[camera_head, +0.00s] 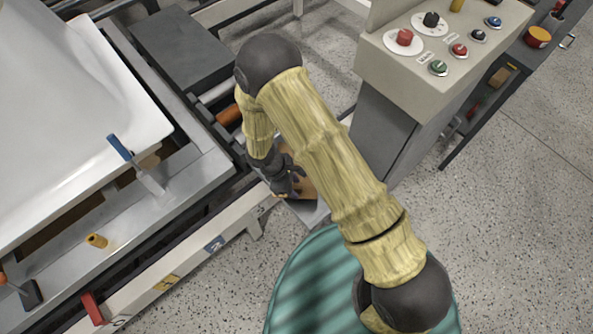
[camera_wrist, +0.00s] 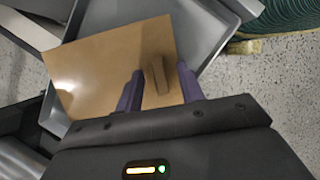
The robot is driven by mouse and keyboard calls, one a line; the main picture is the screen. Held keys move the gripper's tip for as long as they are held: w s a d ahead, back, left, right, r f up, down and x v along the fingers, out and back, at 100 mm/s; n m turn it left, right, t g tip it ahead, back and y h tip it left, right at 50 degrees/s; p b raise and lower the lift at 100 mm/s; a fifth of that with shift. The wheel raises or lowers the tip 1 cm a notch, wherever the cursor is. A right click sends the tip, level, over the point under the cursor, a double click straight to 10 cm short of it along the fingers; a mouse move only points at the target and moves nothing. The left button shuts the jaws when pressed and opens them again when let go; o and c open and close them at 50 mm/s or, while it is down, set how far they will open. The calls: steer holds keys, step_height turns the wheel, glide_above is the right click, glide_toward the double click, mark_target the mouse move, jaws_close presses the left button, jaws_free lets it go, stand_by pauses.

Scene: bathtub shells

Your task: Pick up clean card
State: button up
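The clean card looks like a flat tan-brown sheet (camera_wrist: 105,65) with a small raised brown tab (camera_wrist: 158,75) near its right side. It lies over a grey tray (camera_wrist: 205,28). My gripper (camera_wrist: 161,83) is open, with one dark purple finger on each side of the tab. I see gaps between the fingers and the tab; whether the fingertips touch the sheet I cannot tell. In the head view, the card (camera_head: 306,186) shows partly beside my gripper (camera_head: 290,184), which hides much of it.
A white bathtub shell (camera_head: 80,90) lies on the metal frame at the left. A control box (camera_head: 440,45) with several coloured buttons stands at the upper right. A teal ribbed round thing (camera_head: 310,290) is at the bottom. Speckled floor (camera_head: 530,220) is clear at the right.

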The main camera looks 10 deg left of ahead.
stand_by(0.3)
jaws_close()
steer(key=shift+r, duration=0.1)
step_height(320, 180, up, 10)
steer(key=p, duration=0.1)
steer(key=shift+p, duration=0.3)
stand_by(0.5)
